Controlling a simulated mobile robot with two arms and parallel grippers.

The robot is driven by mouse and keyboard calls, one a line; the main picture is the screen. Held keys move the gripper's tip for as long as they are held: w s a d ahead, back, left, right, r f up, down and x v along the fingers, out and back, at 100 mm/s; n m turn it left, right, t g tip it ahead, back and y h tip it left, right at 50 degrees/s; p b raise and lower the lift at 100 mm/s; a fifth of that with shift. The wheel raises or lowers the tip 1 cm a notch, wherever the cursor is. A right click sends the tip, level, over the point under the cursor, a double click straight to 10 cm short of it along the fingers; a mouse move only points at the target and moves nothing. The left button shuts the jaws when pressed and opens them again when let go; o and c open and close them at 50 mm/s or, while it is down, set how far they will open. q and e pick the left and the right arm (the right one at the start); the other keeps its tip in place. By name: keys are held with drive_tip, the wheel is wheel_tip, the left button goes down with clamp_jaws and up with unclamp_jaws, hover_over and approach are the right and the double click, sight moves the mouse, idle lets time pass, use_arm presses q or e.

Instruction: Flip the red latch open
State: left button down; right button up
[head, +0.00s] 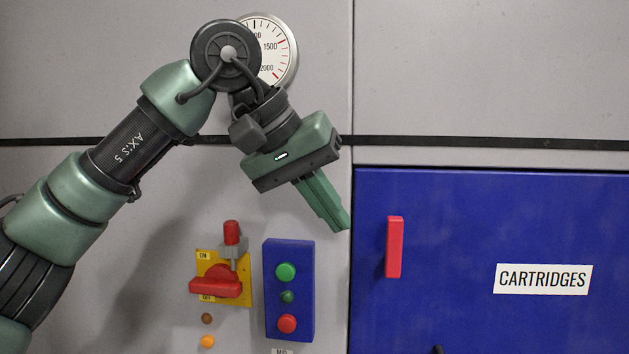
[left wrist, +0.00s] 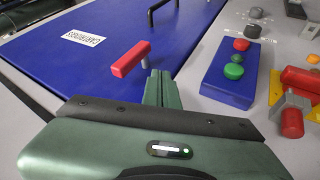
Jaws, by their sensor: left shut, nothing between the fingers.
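The red latch (head: 394,247) is an upright red bar on the left part of the blue door labelled CARTRIDGES (head: 450,215). In the left wrist view the latch (left wrist: 130,59) stands off the door (left wrist: 60,52) on a short grey post. My left gripper (head: 338,222) is shut and empty, pointing down and right, just left of the door edge. In the head view its tips are left of the latch with a gap between. In the left wrist view its fingers (left wrist: 158,82) show close beside the post; contact cannot be told. My right gripper is out of view.
Left of the door are a blue button box (head: 304,250) with green and red buttons, and a red rotary switch (head: 218,286) on a yellow plate beside a red-capped lever (head: 232,233). A round gauge (head: 276,50) is behind my arm. A black handle (left wrist: 163,8) is on the door.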

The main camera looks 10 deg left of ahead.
use_arm(q)
drive_tip(key=d, duration=0.1)
drive_tip(key=d+p, duration=0.1)
drive_tip(key=d+f, duration=0.1)
drive_tip(key=d, duration=0.1)
drive_tip(key=shift+w+d, duration=0.1)
drive_tip(key=shift+w, duration=0.25)
drive_tip(key=shift+s+d+p, duration=0.1)
drive_tip(key=shift+d+p, duration=0.2)
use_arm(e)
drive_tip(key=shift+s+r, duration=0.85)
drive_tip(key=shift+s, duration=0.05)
use_arm(q)
drive_tip(key=shift+a, duration=0.1)
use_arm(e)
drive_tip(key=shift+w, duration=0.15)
